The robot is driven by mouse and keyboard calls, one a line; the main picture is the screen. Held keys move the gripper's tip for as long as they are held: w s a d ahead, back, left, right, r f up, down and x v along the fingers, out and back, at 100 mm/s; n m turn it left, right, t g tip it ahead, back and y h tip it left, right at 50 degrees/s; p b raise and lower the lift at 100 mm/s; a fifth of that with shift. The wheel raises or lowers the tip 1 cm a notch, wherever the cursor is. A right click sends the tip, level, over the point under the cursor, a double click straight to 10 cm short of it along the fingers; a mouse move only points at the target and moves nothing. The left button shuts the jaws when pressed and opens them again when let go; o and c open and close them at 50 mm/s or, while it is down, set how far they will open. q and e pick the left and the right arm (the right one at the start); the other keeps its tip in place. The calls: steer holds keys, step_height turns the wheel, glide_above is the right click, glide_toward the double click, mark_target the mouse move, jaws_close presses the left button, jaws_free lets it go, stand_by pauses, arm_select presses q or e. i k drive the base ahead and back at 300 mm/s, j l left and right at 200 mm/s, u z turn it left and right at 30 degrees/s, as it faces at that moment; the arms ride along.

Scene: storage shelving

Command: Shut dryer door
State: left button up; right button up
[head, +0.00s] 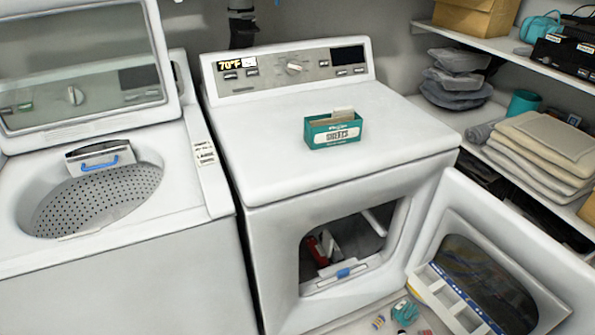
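The white dryer (280,232) stands in the middle of the head view with its front opening (345,245) uncovered. Red and grey items show inside the opening. The dryer door (440,218) is swung wide open to the right, with its inner side and dark window facing up and toward me. The door's far right part runs close to the bottom right of the picture. Neither of my grippers shows in this view.
A green box (332,131) sits on the dryer top. A washer (190,215) with its lid up stands at the left. Shelves at the right hold folded towels (540,150) close to the door. Small items (405,312) lie on the floor below the opening.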

mark_target(516, 276)
steer(key=k+l, duration=0.15)
steer(key=l, duration=0.25)
steer(key=k+l, duration=0.1)
steer(key=l, duration=0.35)
steer(key=k+l, duration=0.15)
steer(key=l, duration=0.25)
steer(key=k+l, duration=0.1)
steer(key=l, duration=0.35)
steer(key=k+l, duration=0.15)
steer(key=l, duration=0.25)
steer(key=k+l, duration=0.1)
steer(key=l, duration=0.3)
steer(key=k+l+z, duration=0.1)
steer(key=l, duration=0.35)
